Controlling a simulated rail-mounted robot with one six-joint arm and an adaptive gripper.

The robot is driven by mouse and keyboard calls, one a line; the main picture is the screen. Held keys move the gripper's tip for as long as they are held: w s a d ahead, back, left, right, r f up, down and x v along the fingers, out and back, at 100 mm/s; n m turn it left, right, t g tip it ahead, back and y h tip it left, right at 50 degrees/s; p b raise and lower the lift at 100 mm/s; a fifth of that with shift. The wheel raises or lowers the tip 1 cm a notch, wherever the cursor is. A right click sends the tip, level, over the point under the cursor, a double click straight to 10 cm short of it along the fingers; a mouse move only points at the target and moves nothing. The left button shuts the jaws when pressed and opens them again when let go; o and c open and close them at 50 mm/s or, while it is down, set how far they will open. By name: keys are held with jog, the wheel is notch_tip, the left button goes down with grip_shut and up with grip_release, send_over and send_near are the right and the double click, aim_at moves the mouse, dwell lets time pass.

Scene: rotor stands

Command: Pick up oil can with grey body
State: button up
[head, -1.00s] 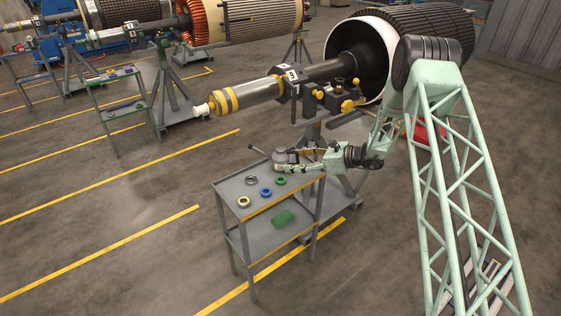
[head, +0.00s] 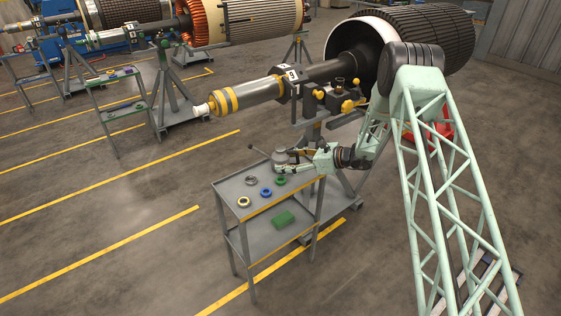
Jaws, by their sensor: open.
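The oil can with a grey body (head: 280,157) stands at the back of the top shelf of a grey cart (head: 232,188) in the head view. Its thin spout points left and up to a dark tip. My gripper (head: 287,161) reaches in from the right, low over the shelf. Its jaws are open at the can, one finger on the far side and one on the near side. The view is too small to tell whether either finger touches the can. Part of the can is hidden by the fingers.
Several rings lie on the cart top: grey (head: 251,180), green (head: 281,181), blue (head: 266,192) and yellow (head: 244,202). A green block (head: 284,218) is on the lower shelf. A large rotor shaft (head: 247,94) on a stand hangs just behind the cart.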

aim_at(286, 154)
jog(key=shift+x, duration=1.7)
jog(key=shift+c, duration=0.8)
jog(key=c, duration=1)
jog(key=shift+o, duration=0.2)
jog(key=shift+r, duration=0.15)
jog(key=shift+r, duration=1.75)
jog(key=s+d, duration=0.2)
jog(key=s, duration=0.3)
jog(key=s+d+r+p, duration=0.1)
jog(key=s+d, duration=0.1)
jog(key=s, duration=0.2)
jog(key=s+d+p, duration=0.1)
jog(key=s+d, duration=0.1)
jog(key=s, duration=0.3)
jog(key=shift+s+d+r, duration=0.15)
jog(key=shift+s+d, duration=0.1)
jog(key=shift+s, duration=0.05)
